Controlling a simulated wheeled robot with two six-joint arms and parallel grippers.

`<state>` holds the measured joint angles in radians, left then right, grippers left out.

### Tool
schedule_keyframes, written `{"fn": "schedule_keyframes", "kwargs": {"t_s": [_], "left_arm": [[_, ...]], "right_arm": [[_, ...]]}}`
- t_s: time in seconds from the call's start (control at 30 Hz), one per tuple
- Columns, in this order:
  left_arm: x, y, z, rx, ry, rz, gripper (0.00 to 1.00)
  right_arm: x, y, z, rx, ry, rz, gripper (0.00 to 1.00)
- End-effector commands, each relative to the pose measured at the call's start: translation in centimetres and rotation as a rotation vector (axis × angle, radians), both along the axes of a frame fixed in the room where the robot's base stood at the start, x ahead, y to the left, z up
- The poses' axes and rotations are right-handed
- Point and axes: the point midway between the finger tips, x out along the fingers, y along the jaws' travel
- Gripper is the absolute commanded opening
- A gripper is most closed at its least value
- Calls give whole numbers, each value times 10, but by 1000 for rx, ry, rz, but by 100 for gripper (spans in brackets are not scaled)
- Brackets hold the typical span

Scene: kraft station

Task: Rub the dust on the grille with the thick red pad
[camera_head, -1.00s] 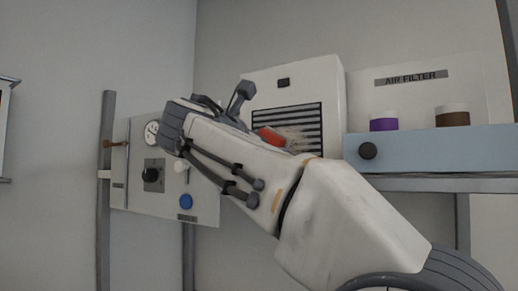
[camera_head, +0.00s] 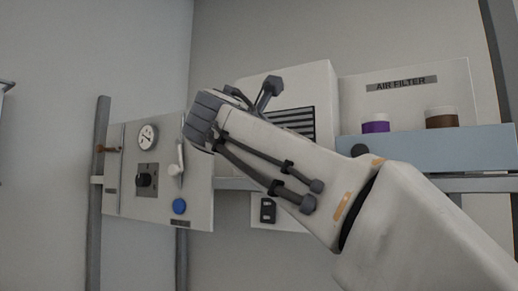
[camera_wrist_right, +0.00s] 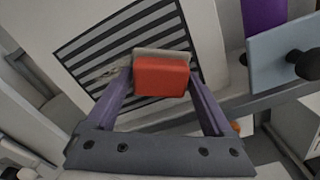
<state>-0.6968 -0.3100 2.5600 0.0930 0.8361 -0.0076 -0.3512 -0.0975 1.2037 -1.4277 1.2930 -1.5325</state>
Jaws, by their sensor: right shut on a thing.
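The thick red pad (camera_wrist_right: 162,77) is held between the two fingers of my right gripper (camera_wrist_right: 161,84), with a beige-grey layer on its far side. It is in front of the lower part of the striped grille (camera_wrist_right: 112,38); I cannot tell whether it touches. A pale patch of dust (camera_wrist_right: 103,74) shows on the slats left of the pad. In the head view only the upper right of the grille (camera_head: 294,119) shows beside my right wrist; the pad, the fingertips and the dust are hidden there. My left gripper is not in view.
A panel with a gauge (camera_head: 147,137), lever and blue button (camera_head: 179,206) is at left.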

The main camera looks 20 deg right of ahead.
Motion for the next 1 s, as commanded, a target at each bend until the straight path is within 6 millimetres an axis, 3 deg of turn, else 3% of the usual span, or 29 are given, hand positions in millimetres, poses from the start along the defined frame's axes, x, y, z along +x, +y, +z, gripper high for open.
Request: {"fn": "schedule_keyframes", "kwargs": {"t_s": [0.2,0.37,1.0], "left_arm": [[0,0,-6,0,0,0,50],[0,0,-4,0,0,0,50],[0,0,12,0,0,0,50]], "right_arm": [[-17,-13,-1,0,-2,-2,42],[-19,-16,0,-1,2,-2,42],[11,11,1,-2,1,1,42]]}}
